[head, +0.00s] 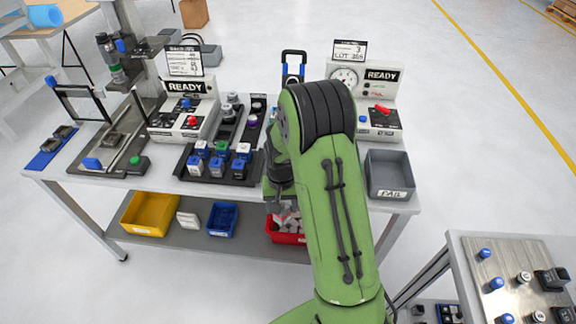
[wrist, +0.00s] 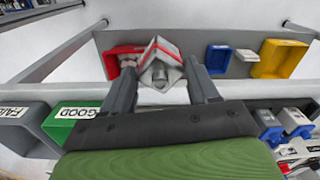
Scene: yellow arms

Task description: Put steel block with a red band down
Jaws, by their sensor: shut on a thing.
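A steel block with a red band (wrist: 160,76) sits between the two fingers of my gripper (wrist: 161,68) in the wrist view. Its grey face is turned to the camera and the red shows along its upper edges. My gripper is shut on it. In the wrist view the block overlaps the red bin (wrist: 112,68) behind it; I cannot tell the gap between them. In the head view my green arm hides most of my gripper and I cannot make out the held block for sure.
The red bin (head: 290,238) with grey pieces, a blue bin (head: 222,220) and a yellow bin (head: 150,214) are on the lower shelf. The table above holds a rack of blocks, instruments and a grey FAIL bin (head: 390,175). A green GOOD bin (wrist: 62,128) shows in the wrist view.

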